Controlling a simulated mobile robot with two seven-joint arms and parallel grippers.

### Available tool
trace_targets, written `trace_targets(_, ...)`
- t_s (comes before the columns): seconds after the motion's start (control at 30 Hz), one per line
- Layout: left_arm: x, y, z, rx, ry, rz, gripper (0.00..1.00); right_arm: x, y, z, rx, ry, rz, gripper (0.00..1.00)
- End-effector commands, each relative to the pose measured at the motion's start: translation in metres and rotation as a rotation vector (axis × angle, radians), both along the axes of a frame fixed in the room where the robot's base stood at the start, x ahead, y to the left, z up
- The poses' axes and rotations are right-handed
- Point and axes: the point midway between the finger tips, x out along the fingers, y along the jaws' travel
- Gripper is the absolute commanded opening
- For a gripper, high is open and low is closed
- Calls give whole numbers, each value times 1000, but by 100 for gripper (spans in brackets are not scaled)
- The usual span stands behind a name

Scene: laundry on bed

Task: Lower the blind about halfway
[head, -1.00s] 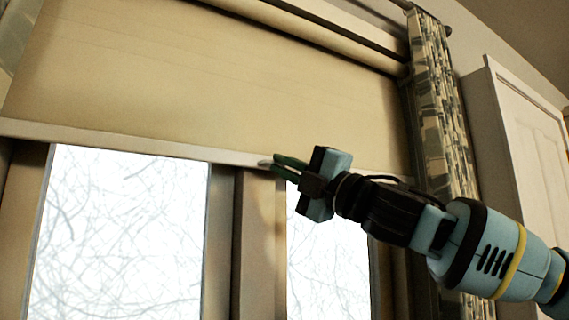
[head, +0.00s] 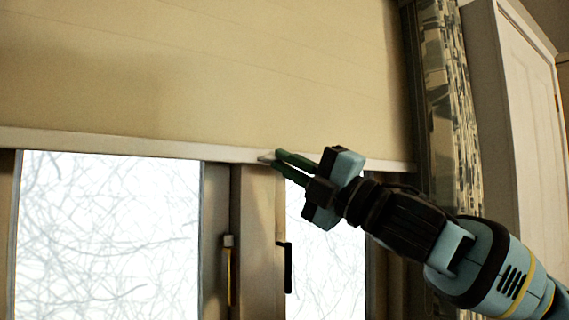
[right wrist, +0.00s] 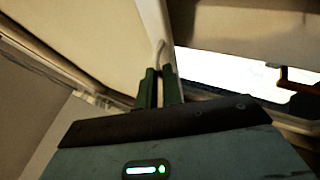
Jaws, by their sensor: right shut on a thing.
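The cream blind (head: 190,75) hangs over the upper part of the window, with a pale bottom bar (head: 120,143) along its lower edge. My right gripper (head: 277,162) reaches in from the right at this bar, near the middle of the window. Its green fingers are shut on a small pale pull (right wrist: 161,50) at the bar, which shows between and just past the fingertips in the right wrist view. The blind (right wrist: 75,40) fills the left of that view. The pull is partly hidden by the fingers. My left gripper is in neither view.
Bright window panes (head: 110,235) show below the bar, split by a wooden frame (head: 258,240). A brass handle (head: 228,268) and a dark handle (head: 286,265) stick out from the frame. A patterned curtain (head: 445,110) and a white cabinet (head: 515,130) stand at the right.

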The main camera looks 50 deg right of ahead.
Motion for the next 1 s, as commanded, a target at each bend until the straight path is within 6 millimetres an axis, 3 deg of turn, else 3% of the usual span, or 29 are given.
trace_targets(0.13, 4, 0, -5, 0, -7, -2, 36, 0, 0, -8, 1, 0, 2, 0)
trace_targets(0.57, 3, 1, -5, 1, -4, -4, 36, 0, 0, -9, 1, 0, 2, 0)
trace_targets(0.6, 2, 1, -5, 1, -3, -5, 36, 0, 0, -9, 2, -1, 1, 10)
trace_targets(0.73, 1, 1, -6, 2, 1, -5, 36, 0, 0, -9, 1, -1, 1, 27)
trace_targets(1.0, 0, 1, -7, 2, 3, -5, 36, 0, 0, -9, 1, -1, -1, 29)
